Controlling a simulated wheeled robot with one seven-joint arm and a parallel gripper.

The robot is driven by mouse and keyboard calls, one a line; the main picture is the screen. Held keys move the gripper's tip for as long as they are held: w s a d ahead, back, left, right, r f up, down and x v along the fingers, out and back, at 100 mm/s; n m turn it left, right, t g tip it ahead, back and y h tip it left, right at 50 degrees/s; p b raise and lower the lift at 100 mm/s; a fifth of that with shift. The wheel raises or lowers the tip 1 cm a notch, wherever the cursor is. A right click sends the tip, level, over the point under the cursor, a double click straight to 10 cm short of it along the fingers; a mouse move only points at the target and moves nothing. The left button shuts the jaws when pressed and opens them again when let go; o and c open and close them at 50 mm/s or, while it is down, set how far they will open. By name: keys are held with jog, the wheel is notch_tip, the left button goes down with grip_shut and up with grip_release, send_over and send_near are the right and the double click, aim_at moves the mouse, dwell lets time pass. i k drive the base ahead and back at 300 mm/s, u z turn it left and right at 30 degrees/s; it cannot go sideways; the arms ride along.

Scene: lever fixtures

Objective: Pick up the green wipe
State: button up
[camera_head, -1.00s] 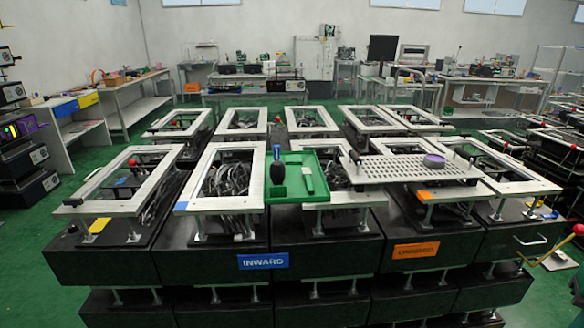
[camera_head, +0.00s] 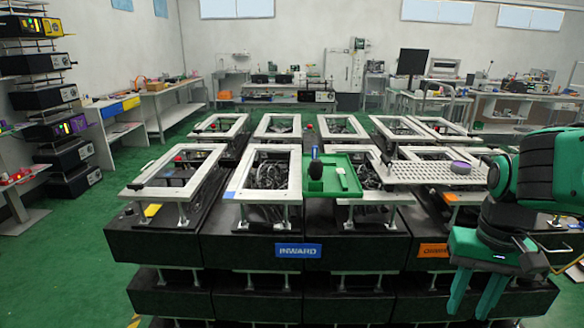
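A green tray (camera_head: 352,157) sits on top of the lever fixtures near the middle. A black brush-like object (camera_head: 315,172) with a blue tip stands upright in it. A small pale piece (camera_head: 342,172) lies to the right of that object in the tray. I cannot tell a separate green wipe from the green tray at this size. My gripper (camera_head: 477,294) hangs at the lower right, pointing down, in front of the fixtures. Its two green fingers are apart with nothing seen between them. It is well to the right of the tray and lower in the picture.
A perforated metal plate (camera_head: 425,173) with a purple round object (camera_head: 460,167) lies right of the tray. Open metal frames stand on the black bench. The bench front carries a blue INWARD sign (camera_head: 298,250) and an orange sign (camera_head: 433,250). Green floor at left is clear.

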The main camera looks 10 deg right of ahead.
aim_at(327, 162)
jog(key=u, duration=0.1)
jog(key=i, duration=1)
